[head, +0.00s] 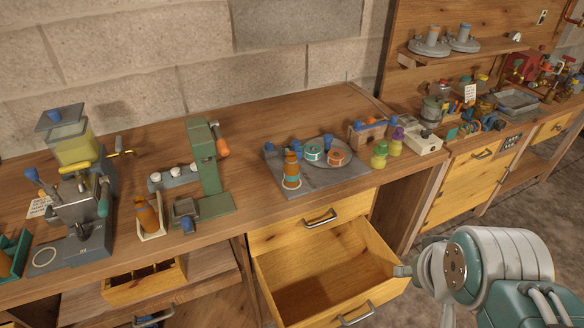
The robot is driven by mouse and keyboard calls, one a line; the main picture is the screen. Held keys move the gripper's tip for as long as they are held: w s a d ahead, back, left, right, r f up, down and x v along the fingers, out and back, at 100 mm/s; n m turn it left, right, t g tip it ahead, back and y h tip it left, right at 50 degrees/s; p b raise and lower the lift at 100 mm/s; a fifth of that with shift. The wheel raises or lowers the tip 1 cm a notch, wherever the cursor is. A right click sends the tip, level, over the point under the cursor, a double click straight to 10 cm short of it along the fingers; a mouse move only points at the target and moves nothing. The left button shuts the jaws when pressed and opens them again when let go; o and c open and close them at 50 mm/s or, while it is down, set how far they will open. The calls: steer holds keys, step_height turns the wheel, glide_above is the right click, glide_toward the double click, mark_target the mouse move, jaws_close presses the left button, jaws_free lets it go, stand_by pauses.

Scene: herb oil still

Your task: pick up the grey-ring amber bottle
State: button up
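An amber bottle (291,172) with a pale band and a teal mark near its base stands upright on a grey slab on the bench. A second amber bottle (147,217) leans in a small pale holder to the left. A third orange-brown one (5,264) is partly cut off at the left edge, in a green tray. I cannot tell at this size which bottle carries a grey ring. My arm shows at the lower right, in front of the bench and beside the open drawer.
The grey slab (318,186) also holds a round dish with teal and orange ring-shaped items. A green press (206,170) and a grey machine (80,195) stand left. An open, empty-looking drawer (325,270) juts out below the slab. Bare bench lies between press and slab.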

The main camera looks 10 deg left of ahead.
mark_target(286, 175)
steer(key=o, duration=0.7)
steer(key=shift+w, duration=0.1)
steer(key=shift+c, duration=0.2)
steer(key=w+a+f+n+h, duration=0.2)
steer(key=w+n+h, duration=0.1)
steer(key=w+n, duration=0.3)
steer(key=w+a+f+n+g+h, duration=0.15)
steer(key=w+n+h, duration=0.3)
steer(key=w, duration=0.45)
steer(key=w+a+f+n+t+h, duration=0.1)
steer(key=w+a+f+n+h, duration=0.15)
steer(key=w+n, duration=0.35)
steer(key=w+a+f+n+t, duration=0.3)
steer(key=a+n, duration=0.1)
steer(key=a, duration=0.3)
steer(key=w+a+f+n+t, duration=0.3)
steer(key=a+f+n, duration=0.1)
steer(key=a, duration=0.4)
steer(key=w+a+f+n+t, duration=0.4)
steer(key=a, duration=0.4)
steer(key=shift+a+f+n, duration=0.2)
steer(key=shift+n, duration=0.15)
steer(key=x, duration=1)
steer(key=shift+w+d+r, duration=0.1)
steer(key=shift+d+r, duration=0.1)
steer(key=shift+d, duration=0.3)
